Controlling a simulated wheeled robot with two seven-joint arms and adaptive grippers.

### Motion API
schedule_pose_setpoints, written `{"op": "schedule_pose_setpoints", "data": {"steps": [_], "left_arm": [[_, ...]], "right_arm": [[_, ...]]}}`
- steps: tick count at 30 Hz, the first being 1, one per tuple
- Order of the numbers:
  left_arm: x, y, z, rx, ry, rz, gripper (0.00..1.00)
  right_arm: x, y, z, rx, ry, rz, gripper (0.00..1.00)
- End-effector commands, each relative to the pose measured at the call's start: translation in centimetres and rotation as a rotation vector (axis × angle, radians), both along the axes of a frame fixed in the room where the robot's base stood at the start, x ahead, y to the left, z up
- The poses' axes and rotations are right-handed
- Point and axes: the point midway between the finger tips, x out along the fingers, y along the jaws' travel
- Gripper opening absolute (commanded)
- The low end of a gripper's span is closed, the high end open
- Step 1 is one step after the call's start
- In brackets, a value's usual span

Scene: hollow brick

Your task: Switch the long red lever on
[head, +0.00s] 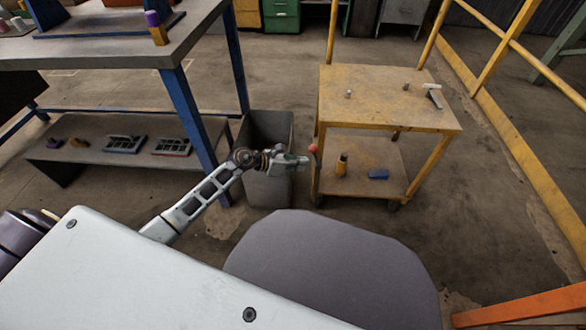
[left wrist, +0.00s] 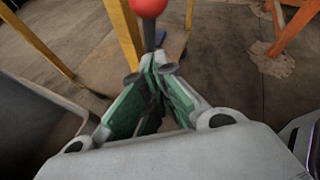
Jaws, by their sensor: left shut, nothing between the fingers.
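A red ball (head: 312,149) shows beside the near left leg of the yellow cart, and it looks like the lever's knob. In the left wrist view the red ball (left wrist: 149,6) tops a dark shaft (left wrist: 150,36) just beyond my fingertips. The lever's base is hidden behind the fingers. My left gripper (head: 304,162) is shut and empty, its tips close to the ball in the head view. In the left wrist view its green-lined fingers (left wrist: 152,70) meet near the shaft; I cannot tell whether they touch it. My right gripper is not in view.
The yellow cart (head: 385,112) carries small items on two shelves. A grey bin (head: 266,185) stands just behind my left forearm. A blue-legged workbench (head: 100,60) is at the left. Yellow railings (head: 525,125) and an orange bar (head: 525,303) are at the right.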

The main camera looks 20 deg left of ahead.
Motion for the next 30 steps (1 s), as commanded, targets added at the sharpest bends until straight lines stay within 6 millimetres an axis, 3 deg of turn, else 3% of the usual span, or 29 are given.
{"op": "schedule_pose_setpoints", "data": {"steps": [9,30], "left_arm": [[1.26,-1.05,0.56,-0.001,0.0,0.001,0.0],[1.33,-1.06,0.77,0.009,0.003,0.002,0.0]], "right_arm": [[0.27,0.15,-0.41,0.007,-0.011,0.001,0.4],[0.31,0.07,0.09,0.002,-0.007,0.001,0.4]]}}
